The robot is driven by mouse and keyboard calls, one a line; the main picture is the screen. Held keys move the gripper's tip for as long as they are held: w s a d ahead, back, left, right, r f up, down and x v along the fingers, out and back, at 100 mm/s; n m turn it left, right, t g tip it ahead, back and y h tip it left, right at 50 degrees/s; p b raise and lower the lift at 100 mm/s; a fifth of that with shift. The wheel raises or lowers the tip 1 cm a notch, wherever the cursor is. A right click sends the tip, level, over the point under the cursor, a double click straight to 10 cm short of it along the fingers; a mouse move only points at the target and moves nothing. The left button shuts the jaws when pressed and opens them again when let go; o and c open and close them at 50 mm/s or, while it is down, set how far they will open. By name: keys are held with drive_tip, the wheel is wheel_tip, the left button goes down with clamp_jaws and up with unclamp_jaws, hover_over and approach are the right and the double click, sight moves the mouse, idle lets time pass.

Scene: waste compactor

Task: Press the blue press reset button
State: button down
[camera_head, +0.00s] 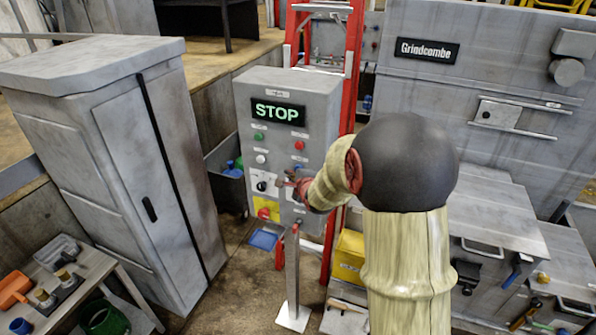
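The grey control panel (318,108) stands in the middle, with a lit STOP display (277,112). Below the display are a green button (259,136), a red button (299,145) and a white button (260,159). A small blue button (299,166) shows at the right, under the red one. Its lower edge is close to my arm in the picture. My gripper (281,184) is in front of the panel, just below and left of the blue button as seen here. Its fingers are small and dark, so their opening and any contact are unclear.
A black rotary switch (262,186) and a red button on a yellow plate (264,213) sit low on the panel. A red ladder (350,60) is behind right, a grey cabinet (110,150) left, the Grindcombe machine (430,90) right.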

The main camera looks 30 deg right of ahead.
drive_tip(key=s+a, duration=0.1)
drive_tip(key=a, duration=0.1)
drive_tip(key=s+a+b, duration=0.1)
drive_tip(key=s, duration=0.1)
drive_tip(key=shift+a+b, duration=0.3)
drive_tip(key=shift+a, duration=0.05)
idle(0.7)
drive_tip(key=s+a+f+n+g+b, duration=0.2)
drive_tip(key=s+f+n+g, duration=0.5)
drive_tip(key=s+f+n, duration=0.5)
drive_tip(key=s+a+f+n+y+b, duration=0.1)
drive_tip(key=s+a+f+n+b, duration=0.1)
drive_tip(key=s+a+n+b, duration=0.4)
drive_tip(key=s+a+f+n+y+b, duration=0.1)
drive_tip(key=s+a+f+n+b, duration=0.2)
drive_tip(key=s+b, duration=1.3)
drive_tip(key=s+a+n, duration=0.3)
drive_tip(key=a, duration=0.3)
drive_tip(key=shift+a+y+b, duration=0.25)
drive_tip(key=shift+y+b, duration=0.1)
drive_tip(key=shift+y, duration=0.05)
